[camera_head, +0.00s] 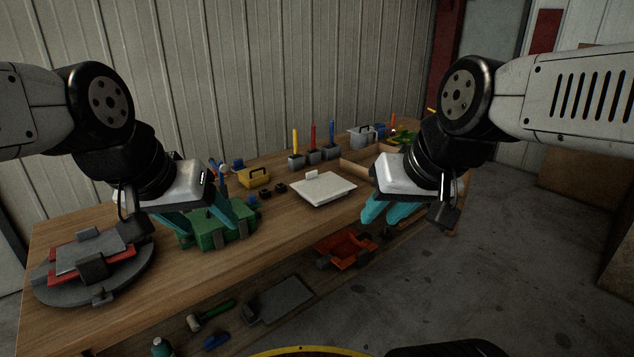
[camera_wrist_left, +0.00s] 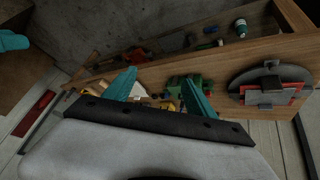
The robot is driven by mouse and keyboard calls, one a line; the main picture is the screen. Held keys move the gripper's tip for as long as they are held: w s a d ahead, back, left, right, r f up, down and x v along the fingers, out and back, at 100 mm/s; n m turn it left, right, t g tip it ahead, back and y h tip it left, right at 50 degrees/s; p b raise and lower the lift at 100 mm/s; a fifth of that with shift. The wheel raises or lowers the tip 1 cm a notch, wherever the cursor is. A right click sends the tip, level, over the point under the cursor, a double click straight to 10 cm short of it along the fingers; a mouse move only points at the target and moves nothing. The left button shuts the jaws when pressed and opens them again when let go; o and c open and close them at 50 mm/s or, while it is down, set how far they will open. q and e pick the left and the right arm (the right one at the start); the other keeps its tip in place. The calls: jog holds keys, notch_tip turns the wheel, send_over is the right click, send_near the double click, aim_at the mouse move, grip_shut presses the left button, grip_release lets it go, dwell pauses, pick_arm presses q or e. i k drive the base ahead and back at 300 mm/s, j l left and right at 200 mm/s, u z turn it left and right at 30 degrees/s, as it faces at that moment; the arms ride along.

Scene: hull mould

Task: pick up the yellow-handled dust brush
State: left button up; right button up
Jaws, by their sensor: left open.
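A yellow upright handle (camera_head: 296,141) stands in a small grey block at the back of the wooden bench, left of a red and a blue handle. It looks like the yellow-handled brush, but I cannot make out any bristles. My left gripper (camera_head: 205,222) is open and empty, in front of and above the green block on the bench, well to the left of the yellow handle. Its two teal fingers are spread apart in the left wrist view (camera_wrist_left: 160,85). My right gripper (camera_head: 382,215) has its teal fingers apart with nothing between them, at the bench's front right.
A green block (camera_head: 212,236), a grey round fixture with red parts (camera_head: 95,262), a white tray (camera_head: 323,188) and a yellow box (camera_head: 254,178) stand on the bench (camera_head: 180,275).

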aim_at(295, 140)
jog(key=i+l+u, duration=0.2)
jog(key=u, duration=0.6)
jog(key=i+l+u, duration=0.15)
jog(key=l, duration=0.25)
jog(key=i+l+u, duration=0.2)
jog(key=l, duration=0.15)
jog(key=l+u, duration=0.15)
jog(key=l, duration=0.25)
jog(key=i+l+u, duration=0.2)
jog(key=l, duration=0.25)
jog(key=i+l, duration=0.1)
jog(key=l, duration=0.55)
jog(key=i+l, duration=0.1)
jog(key=l, duration=0.55)
jog(key=i+l, duration=0.1)
jog(key=l, duration=0.5)
jog(key=u, duration=0.05)
